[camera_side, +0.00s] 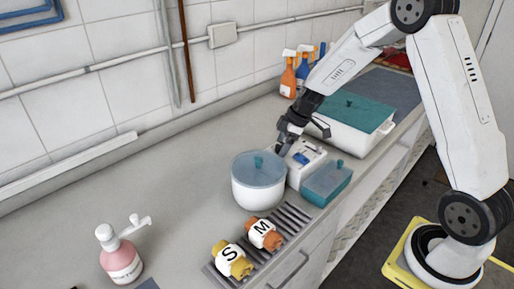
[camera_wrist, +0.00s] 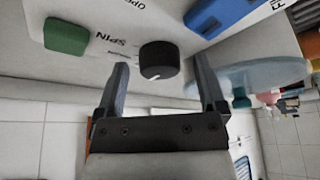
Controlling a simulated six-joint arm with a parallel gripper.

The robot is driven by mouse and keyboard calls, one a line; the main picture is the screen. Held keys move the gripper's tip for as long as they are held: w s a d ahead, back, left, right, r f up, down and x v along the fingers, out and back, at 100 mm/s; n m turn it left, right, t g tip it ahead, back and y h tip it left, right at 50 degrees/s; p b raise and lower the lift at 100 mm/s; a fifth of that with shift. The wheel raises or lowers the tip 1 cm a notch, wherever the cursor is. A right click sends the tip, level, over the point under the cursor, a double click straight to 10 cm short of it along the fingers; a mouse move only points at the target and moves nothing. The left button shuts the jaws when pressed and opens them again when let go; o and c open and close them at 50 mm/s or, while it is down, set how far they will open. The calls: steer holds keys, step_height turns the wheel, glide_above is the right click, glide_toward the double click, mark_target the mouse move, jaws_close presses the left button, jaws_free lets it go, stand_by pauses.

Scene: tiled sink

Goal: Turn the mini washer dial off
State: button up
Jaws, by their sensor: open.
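The mini washer (camera_side: 303,158) is a white unit on the counter, between a round white tub and a teal-lidded box. Its panel (camera_wrist: 112,18) fills the top of the wrist view, with printed words such as "SPIN". The black round dial (camera_wrist: 160,58) sticks out from it, with a small white mark near its lower edge. My gripper (camera_wrist: 161,75) is open, one finger to each side of the dial in the picture; I cannot tell whether either touches it. In the side view my gripper (camera_side: 283,143) is at the washer and hides the dial.
On the panel are a green button (camera_wrist: 66,36) and a blue one (camera_wrist: 222,14). The tub (camera_side: 258,190), a teal box (camera_side: 327,184) and a larger lidded white box (camera_side: 352,137) stand close around. Labelled bottles (camera_side: 232,261) lie on a rack; left counter is mostly clear.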

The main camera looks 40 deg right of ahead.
steer(key=shift+r, duration=0.1)
steer(key=v, duration=0.7)
steer(key=shift+s+r, duration=0.15)
steer(key=shift+r, duration=0.1)
stand_by(0.4)
steer(key=shift+s+a+f+m, duration=0.15)
steer(key=shift+s+a+m, duration=0.15)
steer(key=shift+s+a, duration=0.1)
steer(key=s+a+f+m+h, duration=0.3)
steer(key=s+a+m, duration=0.5)
steer(key=s, duration=0.7)
steer(key=shift+s+a+f+m, duration=0.25)
steer(key=shift+a+f, duration=0.3)
steer(key=shift+a, duration=0.55)
